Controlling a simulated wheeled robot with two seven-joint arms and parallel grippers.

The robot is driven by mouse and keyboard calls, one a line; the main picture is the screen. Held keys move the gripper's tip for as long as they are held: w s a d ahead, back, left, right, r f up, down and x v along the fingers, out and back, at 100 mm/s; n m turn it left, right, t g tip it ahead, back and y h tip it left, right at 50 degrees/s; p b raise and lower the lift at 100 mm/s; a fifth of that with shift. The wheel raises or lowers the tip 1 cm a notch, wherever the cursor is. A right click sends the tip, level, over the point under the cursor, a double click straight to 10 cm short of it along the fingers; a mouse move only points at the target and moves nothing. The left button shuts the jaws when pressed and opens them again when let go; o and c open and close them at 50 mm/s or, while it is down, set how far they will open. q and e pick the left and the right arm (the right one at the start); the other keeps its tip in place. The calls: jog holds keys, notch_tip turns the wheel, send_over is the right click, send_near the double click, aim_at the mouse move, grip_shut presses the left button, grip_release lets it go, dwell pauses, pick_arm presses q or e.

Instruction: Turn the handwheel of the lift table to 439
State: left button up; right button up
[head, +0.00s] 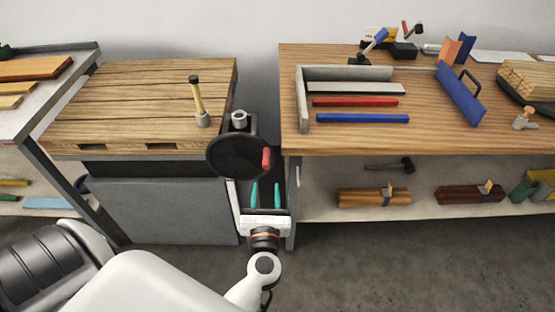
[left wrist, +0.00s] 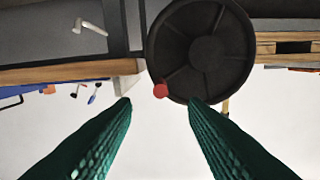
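The lift table (head: 150,90) has a plank top on a grey body. Its black handwheel (head: 236,158) is at the table's right front corner, with a red knob (head: 266,158) on the right of its rim. No readable number shows. My left gripper (head: 265,187) is open and empty, its two green fingers pointing up just below the wheel and knob. In the left wrist view the handwheel (left wrist: 225,75) fills the top centre; the red knob (left wrist: 160,90) lies between the open fingertips (left wrist: 160,102), and I cannot tell whether they touch it. My right gripper is out of view.
A wooden workbench (head: 430,142) stands close on the right, its left leg near my gripper. It holds coloured bars and tools. A side table (head: 40,110) stands at left. Floor (head: 400,265) in front is clear.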

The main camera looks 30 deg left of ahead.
aim_at(266, 160)
pick_arm(q)
jog(key=p+x, duration=0.1)
jog(key=x, duration=0.4)
jog(key=shift+r, duration=0.15)
jog(key=x, duration=0.5)
jog(key=shift+w+p, duration=0.15)
jog(key=shift+p, duration=0.2)
jog(key=shift+w+a, duration=0.35)
jog(key=shift+w, duration=0.1)
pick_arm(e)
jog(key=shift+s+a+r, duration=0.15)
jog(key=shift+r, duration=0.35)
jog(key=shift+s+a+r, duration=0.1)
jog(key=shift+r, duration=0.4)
pick_arm(q)
grip_shut()
